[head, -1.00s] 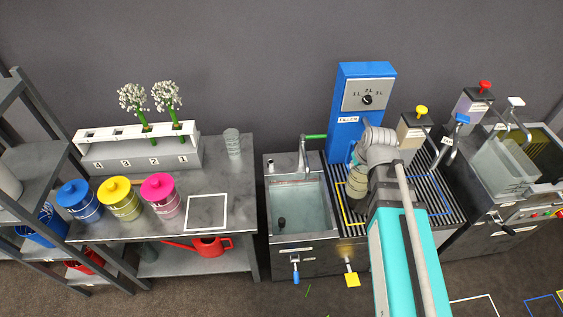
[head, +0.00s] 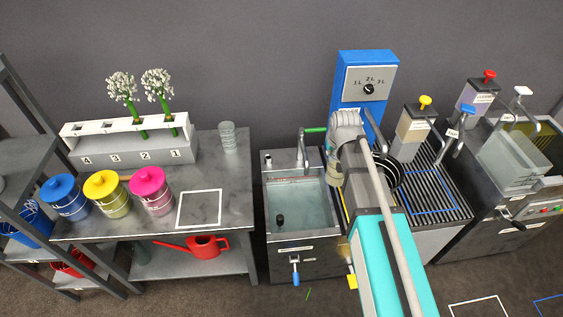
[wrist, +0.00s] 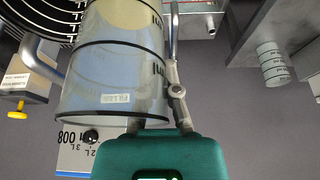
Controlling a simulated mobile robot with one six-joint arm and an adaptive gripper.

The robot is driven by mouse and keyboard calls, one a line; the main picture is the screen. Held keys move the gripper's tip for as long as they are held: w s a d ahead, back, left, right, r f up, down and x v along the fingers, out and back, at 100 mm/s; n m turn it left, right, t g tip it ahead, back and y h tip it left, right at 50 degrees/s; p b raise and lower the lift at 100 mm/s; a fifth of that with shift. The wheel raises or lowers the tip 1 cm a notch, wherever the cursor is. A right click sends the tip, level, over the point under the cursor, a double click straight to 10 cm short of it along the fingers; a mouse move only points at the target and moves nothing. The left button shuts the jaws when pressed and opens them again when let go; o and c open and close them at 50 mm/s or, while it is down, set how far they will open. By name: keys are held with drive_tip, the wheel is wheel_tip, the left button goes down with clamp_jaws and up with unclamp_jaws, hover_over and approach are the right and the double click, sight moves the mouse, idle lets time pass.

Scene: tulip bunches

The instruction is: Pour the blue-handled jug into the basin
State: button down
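A clear jug with black bands (wrist: 115,65) fills the middle of the wrist view, with a pale yellowish part at the top of that picture. I see no blue handle on the jug. The basin (head: 268,190) holds clear water, with a dark plug and a tap behind. The jug's tilt cannot be told.
The blue filler (head: 350,75) stands behind my arm. A black-slatted grate (head: 445,200) and dispensers (head: 412,135) are to the right. The left table holds three lidded tubs (head: 105,195), a flower rack (head: 130,150) and a glass (head: 228,137).

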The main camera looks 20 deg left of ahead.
drive_tip(key=w+a+f+m+b, duration=0.1)
drive_tip(key=w+a+f+b, duration=0.2)
drive_tip(key=a+f+b, duration=0.5)
drive_tip(key=w+a+f+m+b, duration=0.1)
drive_tip(key=w+a+f+b, duration=0.2)
drive_tip(key=a+f+b, duration=0.4)
drive_tip(key=shift+a+f+t+h+b, duration=0.35)
drive_tip(key=shift+a+f, duration=0.6)
drive_tip(key=shift+a, duration=2.65)
drive_tip(key=shift+s+r, duration=0.1)
